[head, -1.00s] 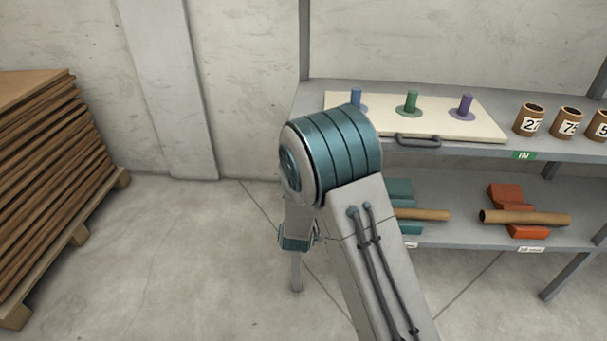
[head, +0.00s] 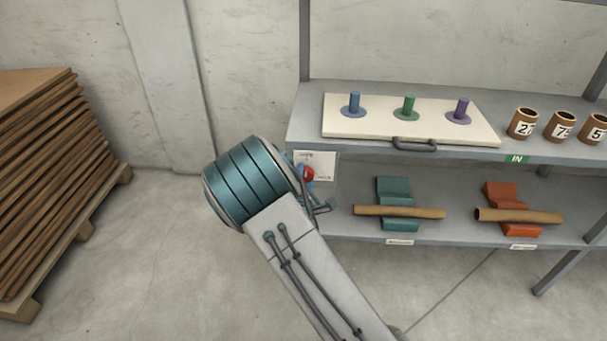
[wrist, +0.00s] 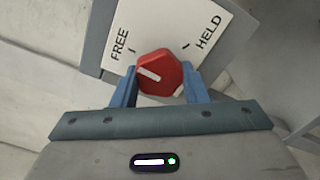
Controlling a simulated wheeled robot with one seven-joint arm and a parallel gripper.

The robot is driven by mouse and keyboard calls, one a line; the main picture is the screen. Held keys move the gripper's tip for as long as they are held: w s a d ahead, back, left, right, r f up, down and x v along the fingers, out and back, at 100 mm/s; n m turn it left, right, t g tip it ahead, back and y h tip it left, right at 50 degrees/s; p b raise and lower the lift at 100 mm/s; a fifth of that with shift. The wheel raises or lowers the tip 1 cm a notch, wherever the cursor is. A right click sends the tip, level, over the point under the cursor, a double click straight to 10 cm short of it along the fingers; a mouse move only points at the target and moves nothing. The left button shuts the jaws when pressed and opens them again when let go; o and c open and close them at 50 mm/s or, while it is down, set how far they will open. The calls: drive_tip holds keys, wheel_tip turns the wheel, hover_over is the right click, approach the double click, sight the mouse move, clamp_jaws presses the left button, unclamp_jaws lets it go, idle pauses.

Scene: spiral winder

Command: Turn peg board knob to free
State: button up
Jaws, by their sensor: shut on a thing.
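The red knob (wrist: 160,72) sits on a white plate (wrist: 190,22) marked FREE and HELD, each with a tick. Its white pointer line points left, on the FREE side; exact alignment with the FREE tick is hard to tell. My gripper (wrist: 158,86) has its blue fingers on either side of the knob and is shut on it. In the head view the knob (head: 308,174) and plate (head: 318,160) show at the shelf's left end, partly behind my arm. The peg board (head: 350,127) lies on the upper shelf with blue, green and purple pegs.
Brown tubes with number labels (head: 522,124) stand right of the board. The lower shelf (head: 460,235) holds a teal block (head: 393,190) and a red block (head: 500,193), each with a brown tube. Stacked brown sheets (head: 45,170) on a pallet stand at left.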

drive_tip(key=shift+n, duration=0.5)
drive_tip(key=shift+f, duration=0.1)
drive_tip(key=o, duration=1)
drive_tip(key=shift+c, duration=0.2)
drive_tip(key=s+p, duration=0.1)
drive_tip(key=s, duration=1.3)
drive_tip(key=shift+a, duration=0.2)
drive_tip(key=shift+w, duration=0.1)
